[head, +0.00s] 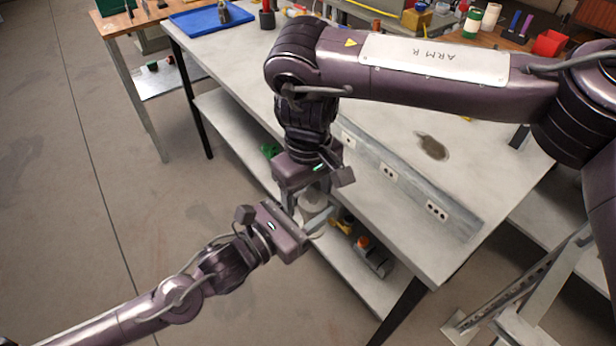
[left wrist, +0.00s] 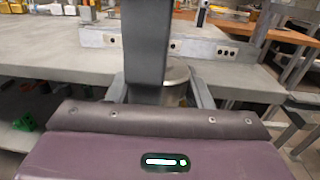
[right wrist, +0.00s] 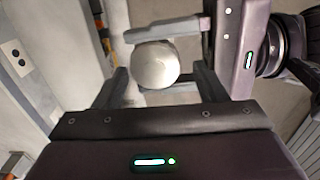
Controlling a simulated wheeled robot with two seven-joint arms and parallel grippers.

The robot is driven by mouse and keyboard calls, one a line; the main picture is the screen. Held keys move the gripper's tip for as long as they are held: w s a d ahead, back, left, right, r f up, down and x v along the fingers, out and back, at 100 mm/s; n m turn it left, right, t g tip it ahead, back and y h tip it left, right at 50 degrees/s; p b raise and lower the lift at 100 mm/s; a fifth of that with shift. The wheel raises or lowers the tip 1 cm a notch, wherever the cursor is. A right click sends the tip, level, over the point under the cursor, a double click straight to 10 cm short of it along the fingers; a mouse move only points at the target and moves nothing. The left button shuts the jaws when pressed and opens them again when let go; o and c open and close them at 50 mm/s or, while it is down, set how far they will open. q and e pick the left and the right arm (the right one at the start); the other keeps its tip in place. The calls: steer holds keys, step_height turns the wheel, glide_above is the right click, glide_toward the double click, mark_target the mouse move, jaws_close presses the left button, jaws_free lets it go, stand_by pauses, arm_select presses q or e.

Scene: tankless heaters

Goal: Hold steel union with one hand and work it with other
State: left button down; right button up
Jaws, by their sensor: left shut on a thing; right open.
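The steel union (right wrist: 155,66) shows in the right wrist view as a smooth, round, pale grey metal end. My left gripper (head: 314,215) is shut on it, its fingers reaching in from the right in the right wrist view. My right gripper (right wrist: 160,86) is open, its fingers on either side of the union with gaps and not closed on it. In the head view the union (head: 312,203) is partly hidden between the two grippers. In the left wrist view part of the union (left wrist: 177,78) shows behind a dark vertical bar.
A grey workbench (head: 400,200) with an outlet strip (head: 390,172) lies beside my grippers. Its lower shelf (head: 372,292) holds a small bottle with an orange cap (head: 364,243). A blue tray (head: 205,20) sits at the bench's far end. Open floor lies to the left.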

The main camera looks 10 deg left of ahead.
steer(key=shift+f, duration=0.3)
